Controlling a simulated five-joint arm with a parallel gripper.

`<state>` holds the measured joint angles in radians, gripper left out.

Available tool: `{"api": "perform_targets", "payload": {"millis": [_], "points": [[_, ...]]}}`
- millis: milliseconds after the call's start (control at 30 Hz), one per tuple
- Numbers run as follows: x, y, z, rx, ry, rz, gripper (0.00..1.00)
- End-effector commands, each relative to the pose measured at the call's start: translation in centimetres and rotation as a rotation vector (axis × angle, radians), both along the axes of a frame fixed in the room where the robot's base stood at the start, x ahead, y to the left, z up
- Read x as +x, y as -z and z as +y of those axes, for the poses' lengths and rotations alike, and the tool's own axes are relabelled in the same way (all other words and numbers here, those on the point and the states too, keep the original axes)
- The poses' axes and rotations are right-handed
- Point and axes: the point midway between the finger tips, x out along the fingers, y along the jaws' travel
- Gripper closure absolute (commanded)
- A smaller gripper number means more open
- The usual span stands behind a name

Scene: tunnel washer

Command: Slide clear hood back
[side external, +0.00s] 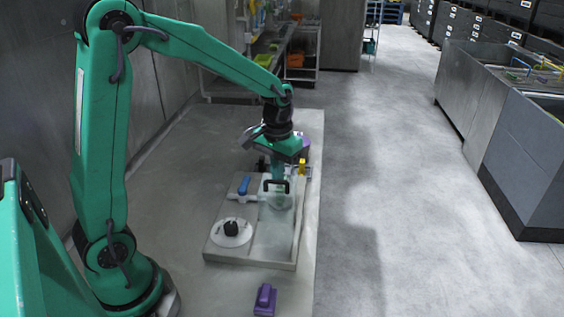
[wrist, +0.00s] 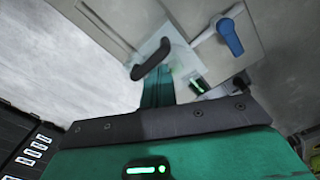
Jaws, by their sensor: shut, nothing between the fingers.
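The clear hood (side external: 275,226) is a see-through cover on the right part of a pale grey panel (side external: 222,213). A black bar handle (side external: 276,182) stands at the hood's far end, and it also shows in the wrist view (wrist: 152,60). My gripper (side external: 277,173) points down at the handle, its green fingers shut and empty. In the wrist view the fingers (wrist: 157,90) sit right beside the handle. I cannot tell whether they touch it. The hood's edges are faint in the wrist view.
A blue lever (side external: 243,186) and a white dial with a black knob (side external: 231,230) are left of the hood. A purple block (side external: 265,298) lies in front of the panel. Yellow (side external: 302,166) and purple (side external: 304,143) parts stand behind. The floor to the right is clear.

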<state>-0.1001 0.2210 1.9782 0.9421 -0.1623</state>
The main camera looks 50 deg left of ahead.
Motion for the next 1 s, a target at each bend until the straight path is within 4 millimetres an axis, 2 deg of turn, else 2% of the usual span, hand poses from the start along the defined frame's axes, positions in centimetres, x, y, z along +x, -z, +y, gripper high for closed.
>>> {"api": "perform_targets", "payload": {"millis": [400,1000], "points": [[-1.5,0.0,-1.5,0.000,0.001,0.001,1.00],[-2.0,0.0,-2.0,0.000,0.002,0.000,1.00]]}}
